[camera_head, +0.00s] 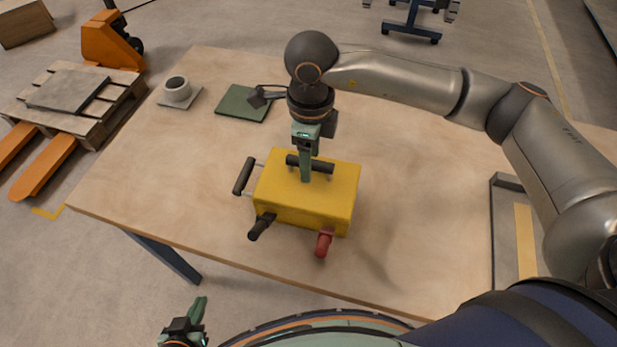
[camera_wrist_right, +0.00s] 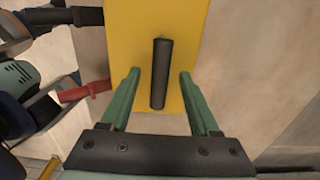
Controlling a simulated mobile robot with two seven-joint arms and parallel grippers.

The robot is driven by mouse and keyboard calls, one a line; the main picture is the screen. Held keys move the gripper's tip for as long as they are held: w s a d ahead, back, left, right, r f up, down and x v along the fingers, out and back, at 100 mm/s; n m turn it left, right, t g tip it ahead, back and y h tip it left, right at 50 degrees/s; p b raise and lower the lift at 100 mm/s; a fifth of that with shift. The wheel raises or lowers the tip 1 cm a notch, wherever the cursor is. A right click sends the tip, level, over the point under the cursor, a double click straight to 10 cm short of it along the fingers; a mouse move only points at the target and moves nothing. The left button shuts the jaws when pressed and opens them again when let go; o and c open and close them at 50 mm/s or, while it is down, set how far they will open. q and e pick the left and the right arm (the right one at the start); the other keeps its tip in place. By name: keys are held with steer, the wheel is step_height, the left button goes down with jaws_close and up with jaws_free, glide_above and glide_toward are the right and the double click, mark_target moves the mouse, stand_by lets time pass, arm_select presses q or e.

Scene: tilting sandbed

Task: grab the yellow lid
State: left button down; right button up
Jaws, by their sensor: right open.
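The yellow lid (camera_head: 335,200) is a box-like yellow block on the wooden table, with a black bar handle (camera_head: 322,166) on its top. In the right wrist view the yellow top (camera_wrist_right: 180,30) fills the middle, with the black handle (camera_wrist_right: 160,75) running lengthwise. My right gripper (camera_head: 305,176) is over the lid, pointing down. Its green fingers (camera_wrist_right: 159,78) are open, one on each side of the handle, with gaps to it. My left gripper (camera_head: 197,312) is low at the front, off the table edge; its finger opening is unclear.
Black grips (camera_head: 244,176) (camera_head: 262,226) and a red grip (camera_head: 325,242) stick out from the block's left and front. A cup (camera_head: 177,89) on a grey pad and a green mat (camera_head: 243,103) lie farther back. A grey frame (camera_head: 505,230) stands at the right.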

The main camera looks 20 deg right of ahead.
jaws_close()
stand_by(0.5)
stand_by(0.9)
